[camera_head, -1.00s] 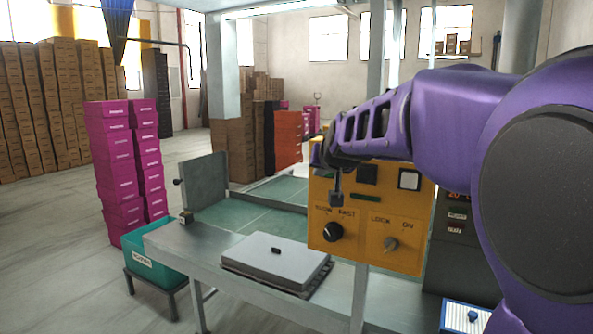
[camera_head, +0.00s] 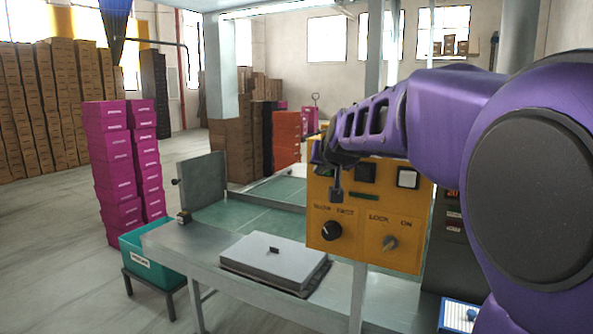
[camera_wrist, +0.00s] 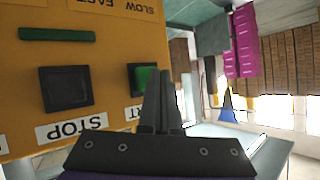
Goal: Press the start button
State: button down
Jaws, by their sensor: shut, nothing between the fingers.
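The orange control panel (camera_head: 323,246) stands right of centre in the head view. The wrist view shows it upside down. There the green start button (camera_wrist: 146,78) sits in a dark frame, its label partly hidden, with only "RT" readable. The dark stop button (camera_wrist: 66,88) is to its left, above a "STOP" label. My gripper (camera_wrist: 160,76) is shut and empty, its fingertips overlapping the right part of the start button. I cannot tell whether they touch it.
The panel also carries a black speed knob (camera_head: 331,231), a lock knob (camera_head: 389,242) and a white square button (camera_head: 407,178). A metal table (camera_head: 196,246) with a grey slab (camera_head: 268,257) stands below left. Pink boxes (camera_head: 113,165) are stacked beyond it.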

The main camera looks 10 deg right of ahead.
jog(key=shift+w+d, duration=0.35)
jog(key=shift+w, duration=0.1)
dwell(0.8)
dwell(0.3)
jog(key=shift+s+a, duration=0.6)
jog(key=shift+s, duration=0.2)
jog(key=s+a, duration=0.1)
jog(key=s, duration=0.1)
jog(key=s+a+p, duration=0.1)
jog(key=s+a, duration=0.1)
jog(key=shift+r, duration=0.15)
dwell(0.5)
